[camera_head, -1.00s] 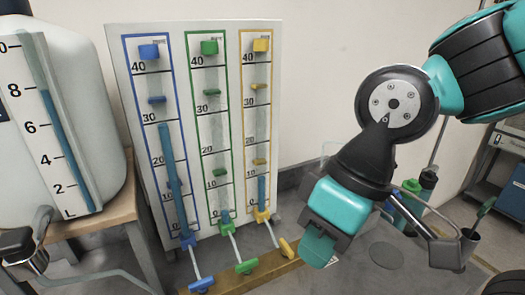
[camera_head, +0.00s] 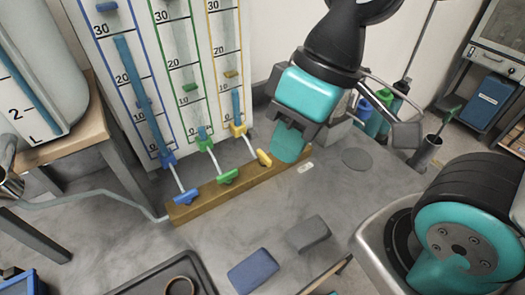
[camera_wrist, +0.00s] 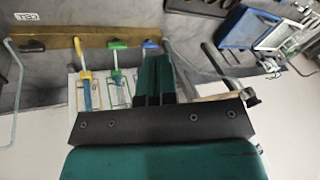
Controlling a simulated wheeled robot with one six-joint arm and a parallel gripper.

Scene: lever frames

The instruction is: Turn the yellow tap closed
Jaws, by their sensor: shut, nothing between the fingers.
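The yellow tap also shows at left in the wrist view (camera_wrist: 78,47). My gripper (camera_head: 287,148) is shut and empty, pointing down just right of the yellow tap in the head view. A small gap seems to separate them, but contact is hard to judge. Its fingers show in the wrist view (camera_wrist: 157,75).
The wooden beam (camera_head: 205,197) sits in front of the gauge panel (camera_head: 180,60). A bench with a white tank (camera_head: 45,60) stands at left. Grey and blue blocks (camera_head: 253,270) and a dark tray lie in front.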

